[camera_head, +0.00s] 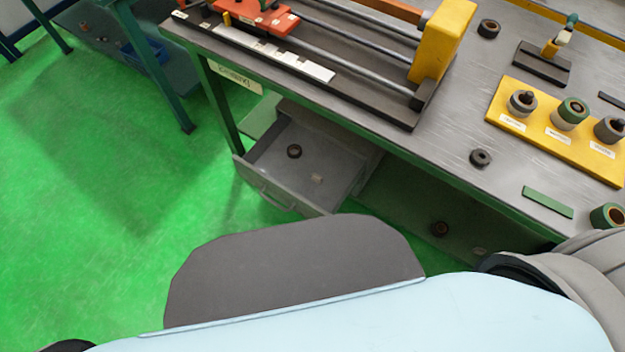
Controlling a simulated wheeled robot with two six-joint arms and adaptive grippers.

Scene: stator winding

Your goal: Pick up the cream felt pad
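A small pale beige piece (316,179) lies on the floor of the open grey drawer (262,187) under the workbench. It may be the cream felt pad, but it is too small to tell for sure. Neither of my grippers shows in the head view. Only part of my own body and a grey arm link at the lower right are visible.
A dark ring (294,151) lies in the same drawer. The workbench (455,120) carries a winding machine with a yellow block (441,42), a yellow holder (545,125) with several coils, a green strip (547,202) and loose dark rings. Green floor (90,200) is clear at left.

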